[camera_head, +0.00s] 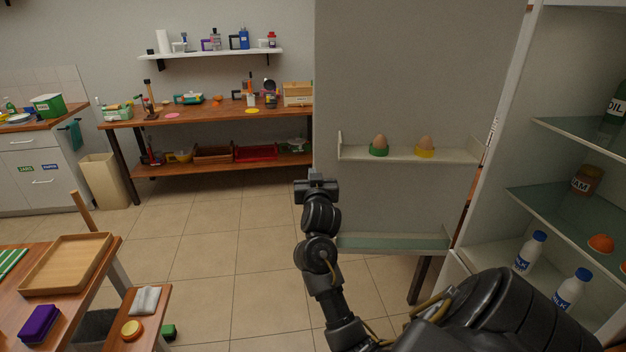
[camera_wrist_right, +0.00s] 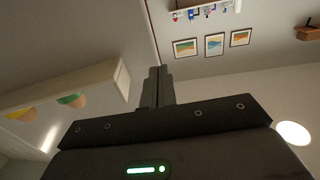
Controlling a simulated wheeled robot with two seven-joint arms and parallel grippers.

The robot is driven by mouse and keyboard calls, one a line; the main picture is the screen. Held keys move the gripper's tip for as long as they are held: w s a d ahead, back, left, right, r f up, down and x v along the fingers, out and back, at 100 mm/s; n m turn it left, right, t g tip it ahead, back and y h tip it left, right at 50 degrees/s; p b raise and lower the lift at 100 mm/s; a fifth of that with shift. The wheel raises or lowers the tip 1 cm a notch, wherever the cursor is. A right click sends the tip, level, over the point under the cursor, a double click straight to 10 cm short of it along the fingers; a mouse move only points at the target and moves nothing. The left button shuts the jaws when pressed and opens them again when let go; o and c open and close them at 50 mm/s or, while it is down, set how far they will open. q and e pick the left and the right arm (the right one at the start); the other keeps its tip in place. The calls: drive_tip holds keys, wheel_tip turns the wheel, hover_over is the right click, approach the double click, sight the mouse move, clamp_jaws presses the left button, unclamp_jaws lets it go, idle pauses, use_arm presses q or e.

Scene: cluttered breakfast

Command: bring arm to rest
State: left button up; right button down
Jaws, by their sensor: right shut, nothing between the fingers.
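My right arm rises from the bottom of the head view, its forearm upright in front of the open fridge door. My right gripper (camera_head: 316,177) is at its top, left of the door shelf, shut and empty. In the right wrist view the two fingers (camera_wrist_right: 157,84) are pressed together with nothing between them. My left gripper is in neither view. Two brown eggs, a left one (camera_head: 379,142) and a right one (camera_head: 426,143), stand in a green cup and a yellow cup on the door shelf (camera_head: 455,156). The arm is apart from both.
The fridge (camera_head: 525,150) is open at right, with milk bottles (camera_head: 530,252), a jam jar (camera_head: 586,180) and an oil bottle inside. A lower door shelf (camera_head: 395,243) is beside my forearm. A wooden tray (camera_head: 68,264) lies on the table at left.

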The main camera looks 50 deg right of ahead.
drive_tip(key=shift+s+a, duration=0.15)
drive_tip(key=shift+a, duration=0.25)
